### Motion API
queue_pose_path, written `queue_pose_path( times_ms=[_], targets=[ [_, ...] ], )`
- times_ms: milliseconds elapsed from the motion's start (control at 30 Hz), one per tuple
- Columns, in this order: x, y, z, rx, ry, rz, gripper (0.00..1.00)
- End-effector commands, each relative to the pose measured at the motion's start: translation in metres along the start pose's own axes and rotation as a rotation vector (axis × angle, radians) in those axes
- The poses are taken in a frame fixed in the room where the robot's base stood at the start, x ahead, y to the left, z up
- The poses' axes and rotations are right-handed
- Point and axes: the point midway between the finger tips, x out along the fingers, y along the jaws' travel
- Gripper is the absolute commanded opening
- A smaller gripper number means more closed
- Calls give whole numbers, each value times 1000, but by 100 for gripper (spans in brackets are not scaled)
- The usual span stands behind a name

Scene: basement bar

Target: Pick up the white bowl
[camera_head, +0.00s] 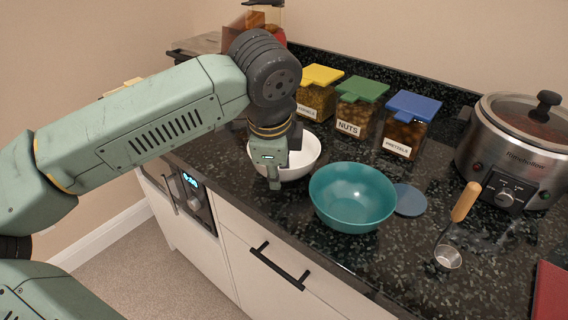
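The white bowl (307,158) stands upright on the dark speckled counter, left of a teal bowl (352,198). My gripper (276,172) points down at the left side of the white bowl. One finger shows in front of the bowl's near left wall and hides part of it. The other finger is not clearly visible, so I cannot tell how far apart they are or whether they touch the rim.
Three lidded snack jars, yellow (318,92), green (357,107) and blue (407,124), stand behind the bowls. A blue disc (409,200), a wooden-handled scoop (464,204) and a slow cooker (514,150) are to the right. The counter's front edge is close to the bowls.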

Motion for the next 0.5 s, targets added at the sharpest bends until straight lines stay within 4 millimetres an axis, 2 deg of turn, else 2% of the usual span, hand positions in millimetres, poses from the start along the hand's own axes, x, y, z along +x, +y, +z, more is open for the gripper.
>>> queue_pose_path(
  times_ms=[100, 333, 500],
  targets=[
    [9, 0, 0, 2, 0, 0, 26],
    [9, 0, 0, 1, 0, -1, 25],
    [9, 0, 0, 1, 0, -1, 14]
  ],
)
